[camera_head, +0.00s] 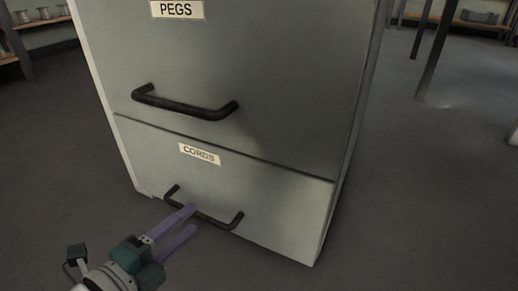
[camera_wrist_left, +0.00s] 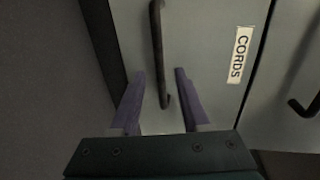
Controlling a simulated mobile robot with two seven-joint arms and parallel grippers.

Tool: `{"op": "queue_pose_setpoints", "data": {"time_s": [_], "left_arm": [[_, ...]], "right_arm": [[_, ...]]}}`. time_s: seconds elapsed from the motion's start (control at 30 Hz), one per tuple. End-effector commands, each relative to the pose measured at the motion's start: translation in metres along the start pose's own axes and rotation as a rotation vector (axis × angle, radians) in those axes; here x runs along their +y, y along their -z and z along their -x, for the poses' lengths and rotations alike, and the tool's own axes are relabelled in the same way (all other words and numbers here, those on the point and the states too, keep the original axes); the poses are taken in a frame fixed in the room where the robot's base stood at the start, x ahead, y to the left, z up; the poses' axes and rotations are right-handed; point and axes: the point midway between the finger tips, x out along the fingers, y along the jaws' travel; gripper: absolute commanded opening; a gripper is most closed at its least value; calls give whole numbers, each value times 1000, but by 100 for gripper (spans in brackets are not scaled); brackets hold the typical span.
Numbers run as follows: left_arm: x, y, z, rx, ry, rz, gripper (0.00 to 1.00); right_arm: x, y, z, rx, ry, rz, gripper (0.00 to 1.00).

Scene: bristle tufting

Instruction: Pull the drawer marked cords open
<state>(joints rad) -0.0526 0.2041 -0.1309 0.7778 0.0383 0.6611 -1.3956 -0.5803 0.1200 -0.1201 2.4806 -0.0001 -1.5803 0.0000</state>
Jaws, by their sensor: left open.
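The cords drawer (camera_head: 265,202) is the bottom drawer of a grey cabinet and looks shut. Its label (camera_head: 200,154) reads CORDS and also shows turned sideways in the left wrist view (camera_wrist_left: 239,55). Its black bar handle (camera_head: 225,226) sits below the label. My left gripper (camera_head: 190,220) is open at the handle, its two purple fingers reaching toward it. In the left wrist view the handle (camera_wrist_left: 157,40) runs between the fingers (camera_wrist_left: 157,72), with a gap on either side. I cannot tell how deep the handle is between them. My right gripper is not in view.
The pegs drawer (camera_head: 270,85) is directly above, with its own black handle (camera_head: 185,106) sticking out. Dark floor (camera_head: 420,190) is clear around the cabinet. Shelves with small items (camera_head: 40,20) stand at the far left, and table legs (camera_head: 435,50) at the back right.

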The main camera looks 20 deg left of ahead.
Motion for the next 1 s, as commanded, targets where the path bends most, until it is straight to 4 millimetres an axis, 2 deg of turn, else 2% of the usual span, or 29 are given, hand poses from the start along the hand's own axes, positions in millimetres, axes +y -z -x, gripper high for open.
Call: {"op": "queue_pose_setpoints", "data": {"time_s": [0.03,0.2,0.57,0.9,1.0], "left_arm": [[4,0,-11,1,4,0,46],[3,0,-31,0,1,0,46],[0,0,-36,0,-2,0,46],[0,0,-36,0,-1,1,8],[0,0,-36,0,-1,1,0]], "right_arm": [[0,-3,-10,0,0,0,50],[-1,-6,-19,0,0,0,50],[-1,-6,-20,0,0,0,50],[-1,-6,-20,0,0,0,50],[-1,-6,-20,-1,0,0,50]]}}
